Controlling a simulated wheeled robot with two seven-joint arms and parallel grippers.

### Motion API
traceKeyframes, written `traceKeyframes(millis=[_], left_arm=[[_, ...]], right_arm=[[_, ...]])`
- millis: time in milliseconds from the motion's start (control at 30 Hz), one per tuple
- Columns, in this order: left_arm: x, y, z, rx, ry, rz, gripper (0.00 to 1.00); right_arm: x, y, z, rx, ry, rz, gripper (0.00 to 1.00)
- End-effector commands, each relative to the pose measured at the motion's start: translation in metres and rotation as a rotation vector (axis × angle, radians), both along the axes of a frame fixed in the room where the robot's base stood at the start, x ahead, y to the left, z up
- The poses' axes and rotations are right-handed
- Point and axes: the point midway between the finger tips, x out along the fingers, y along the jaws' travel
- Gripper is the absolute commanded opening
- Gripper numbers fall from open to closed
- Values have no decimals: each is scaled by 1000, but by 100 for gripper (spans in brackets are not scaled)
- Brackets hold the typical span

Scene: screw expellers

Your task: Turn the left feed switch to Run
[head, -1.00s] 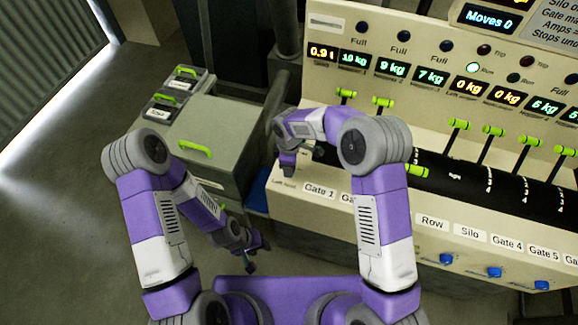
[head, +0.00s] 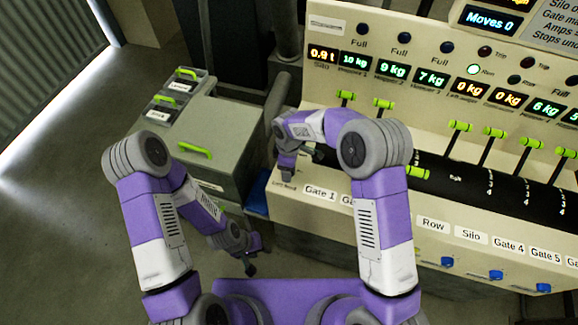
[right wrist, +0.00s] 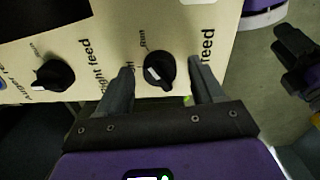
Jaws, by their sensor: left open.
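The left feed switch (right wrist: 160,70) is a black round knob on the cream panel in the right wrist view. A white mark shows on its lower-left side; the small position words around it are too blurred to read fully. My right gripper (right wrist: 161,66) is open, with one finger on each side of the knob and gaps visible. In the head view my right gripper (head: 287,164) is above the "Left feed" label (head: 284,186) and the knob is hidden. My left gripper (head: 249,268) is open and empty, low and left of the panel.
A similar right feed knob (right wrist: 53,74) sits to the left in the right wrist view. Green-tipped levers (head: 460,126) line the panel. A grey cabinet (head: 215,135) with green handles stands left of it. Open floor (head: 70,230) lies at the far left.

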Motion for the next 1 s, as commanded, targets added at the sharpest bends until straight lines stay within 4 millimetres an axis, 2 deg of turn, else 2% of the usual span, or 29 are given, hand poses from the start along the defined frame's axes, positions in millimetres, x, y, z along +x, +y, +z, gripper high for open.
traceKeyframes(millis=[267,533,700,1000], left_arm=[[0,0,0,0,0,0,43],[0,0,3,0,0,0,43],[0,0,4,0,0,0,43],[0,0,4,0,0,0,43]], right_arm=[[0,0,6,0,-1,1,67],[1,0,51,1,-4,1,67],[0,0,71,1,-1,0,67],[0,0,76,0,0,0,67]])
